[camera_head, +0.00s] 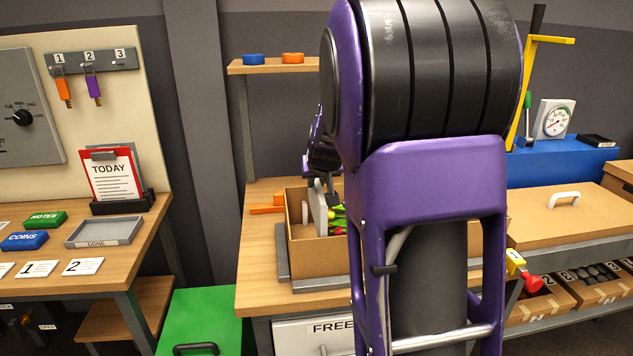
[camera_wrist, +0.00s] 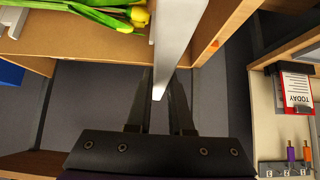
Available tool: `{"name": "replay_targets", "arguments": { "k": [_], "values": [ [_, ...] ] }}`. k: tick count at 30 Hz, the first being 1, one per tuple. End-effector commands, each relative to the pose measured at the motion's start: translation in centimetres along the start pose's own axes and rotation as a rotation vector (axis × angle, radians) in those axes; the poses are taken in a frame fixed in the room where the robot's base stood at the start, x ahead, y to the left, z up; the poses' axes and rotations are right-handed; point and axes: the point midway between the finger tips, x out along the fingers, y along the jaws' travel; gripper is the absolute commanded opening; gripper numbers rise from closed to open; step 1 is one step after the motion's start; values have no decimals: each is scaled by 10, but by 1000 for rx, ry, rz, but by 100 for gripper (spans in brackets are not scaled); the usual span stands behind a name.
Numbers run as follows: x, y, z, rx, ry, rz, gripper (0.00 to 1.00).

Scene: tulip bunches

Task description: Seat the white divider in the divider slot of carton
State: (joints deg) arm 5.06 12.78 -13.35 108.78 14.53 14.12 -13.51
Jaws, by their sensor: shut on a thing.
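The white divider (camera_wrist: 178,42) is clamped in my gripper (camera_wrist: 163,80) and stretches away from the fingers over the carton (camera_wrist: 75,46) in the wrist view. In the head view the divider (camera_head: 319,207) stands roughly upright at the left part of the open cardboard carton (camera_head: 318,257). Its lower part is hidden behind the carton's near wall. Yellow tulips (camera_wrist: 138,14) with green leaves lie in the carton beside the divider. A small pale piece (camera_wrist: 152,25) shows between tulips and divider, perhaps part of the slot. I cannot tell whether the divider is in the slot.
The carton stands on a grey base (camera_head: 283,262) on the wooden bench (camera_head: 258,235). An orange object (camera_head: 266,209) lies left of it. A shelf (camera_head: 270,67) with blue and orange rings is above. My arm hides the carton's right side.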

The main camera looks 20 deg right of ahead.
Motion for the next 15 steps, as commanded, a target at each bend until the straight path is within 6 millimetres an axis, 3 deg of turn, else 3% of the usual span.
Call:
{"name": "replay_targets", "arguments": {
  "k": [15],
  "values": [
    [10,0,10,0,0,0,0]
  ]
}}
